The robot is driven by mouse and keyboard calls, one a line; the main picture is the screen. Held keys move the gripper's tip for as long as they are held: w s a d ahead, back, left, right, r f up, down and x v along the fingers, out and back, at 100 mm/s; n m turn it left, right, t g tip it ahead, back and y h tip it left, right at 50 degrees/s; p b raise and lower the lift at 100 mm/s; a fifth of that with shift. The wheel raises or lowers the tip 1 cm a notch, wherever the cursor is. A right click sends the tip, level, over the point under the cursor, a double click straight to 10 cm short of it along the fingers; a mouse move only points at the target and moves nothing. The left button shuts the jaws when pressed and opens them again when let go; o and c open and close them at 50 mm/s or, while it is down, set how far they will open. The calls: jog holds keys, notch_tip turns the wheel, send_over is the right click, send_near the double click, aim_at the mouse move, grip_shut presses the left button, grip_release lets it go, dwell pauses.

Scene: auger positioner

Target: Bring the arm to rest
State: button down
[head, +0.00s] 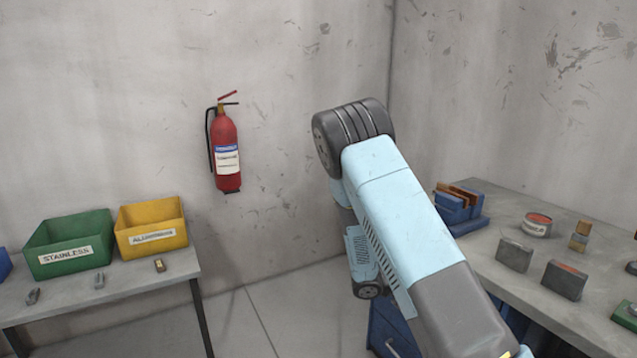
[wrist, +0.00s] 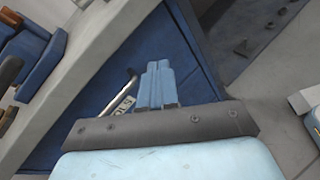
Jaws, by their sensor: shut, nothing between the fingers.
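My arm (head: 405,215) is light blue and grey. In the head view it rises from the bottom right to a dark grey elbow joint (head: 352,132), then folds down behind itself to a lower link (head: 362,262). My gripper (wrist: 158,68) shows in the wrist view with its blue fingers together and nothing between them. It is in front of a blue cabinet face (wrist: 105,120) under the bench. In the head view I cannot make out the fingers; the arm hides that area.
A grey workbench (head: 605,320) with a blue vise (head: 458,208) and several small blocks stands at right. A left table (head: 130,282) holds a green bin (head: 70,248) and a yellow bin (head: 151,228). A fire extinguisher (head: 225,155) hangs on the wall. Bare floor (head: 285,310) lies between the tables.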

jog(key=s+a+r+m+g+y, duration=0.1)
jog(key=s+r+m+y, duration=0.35)
jog(key=s+r, duration=0.4)
jog(key=s+a+r+m+g+y, duration=0.1)
jog(key=s+r+m+y, duration=0.35)
jog(key=r, duration=0.75)
jog(key=s+a+r+m+t+y, duration=0.2)
jog(key=s+a+r+t+y, duration=0.1)
jog(key=s+r, duration=0.3)
jog(key=s+a+r+m+t+y, duration=0.2)
jog(key=s+a+r+m+t, duration=0.1)
jog(key=s+r, duration=0.4)
jog(key=s+a, duration=0.1)
jog(key=s, duration=0.1)
jog(key=shift+s+y, duration=0.35)
jog(key=shift+y, duration=0.05)
jog(key=shift+d+r, duration=0.1)
jog(key=shift+d, duration=0.05)
